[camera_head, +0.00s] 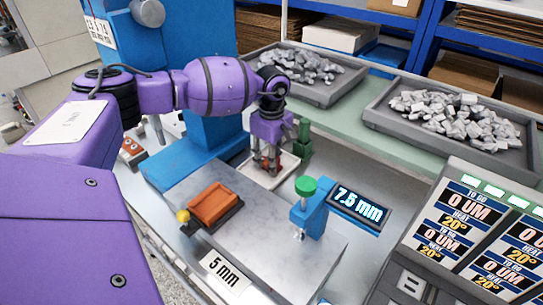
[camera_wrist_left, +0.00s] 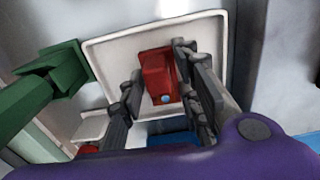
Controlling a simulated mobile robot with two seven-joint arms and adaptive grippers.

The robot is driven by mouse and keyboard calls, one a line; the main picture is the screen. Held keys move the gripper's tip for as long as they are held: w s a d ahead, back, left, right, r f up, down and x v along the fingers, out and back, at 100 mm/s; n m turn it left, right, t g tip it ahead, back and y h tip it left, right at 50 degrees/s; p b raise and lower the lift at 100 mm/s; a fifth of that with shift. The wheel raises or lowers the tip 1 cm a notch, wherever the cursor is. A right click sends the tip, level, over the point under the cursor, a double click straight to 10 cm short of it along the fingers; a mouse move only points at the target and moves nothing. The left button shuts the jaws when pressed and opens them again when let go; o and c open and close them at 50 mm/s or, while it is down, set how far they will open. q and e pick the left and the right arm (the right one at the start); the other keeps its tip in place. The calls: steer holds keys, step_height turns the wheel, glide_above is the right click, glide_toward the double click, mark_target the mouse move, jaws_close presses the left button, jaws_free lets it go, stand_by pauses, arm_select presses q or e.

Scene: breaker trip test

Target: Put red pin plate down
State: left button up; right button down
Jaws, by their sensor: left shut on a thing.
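My left gripper (camera_head: 266,163) points down over a small white tray (camera_head: 286,172) behind the grey slab. In the left wrist view, the red pin plate (camera_wrist_left: 158,72) sits between the fingers of my left gripper (camera_wrist_left: 160,88), which is shut on it. The pale tray (camera_wrist_left: 108,55) lies behind the plate in that view; whether the plate touches its floor I cannot tell. A small blue dot shows on the plate's near end. In the head view the fingers mostly hide the plate. My right gripper is not in view.
A green post (camera_head: 304,138) stands close beside the tray. On the grey slab (camera_head: 262,225) are an orange block (camera_head: 214,203) and a blue gauge reading 7.5 mm (camera_head: 358,207). Two grey trays of metal pieces (camera_head: 309,66) stand behind. A display panel (camera_head: 470,235) fills the right.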

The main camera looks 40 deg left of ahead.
arm_select(q)
steer(key=shift+f, duration=0.2)
steer(key=o, duration=1.3)
steer(key=shift+c, duration=0.2)
step_height(320, 180, up, 12)
steer(key=shift+r+b, duration=0.25)
steer(key=shift+b, duration=0.05)
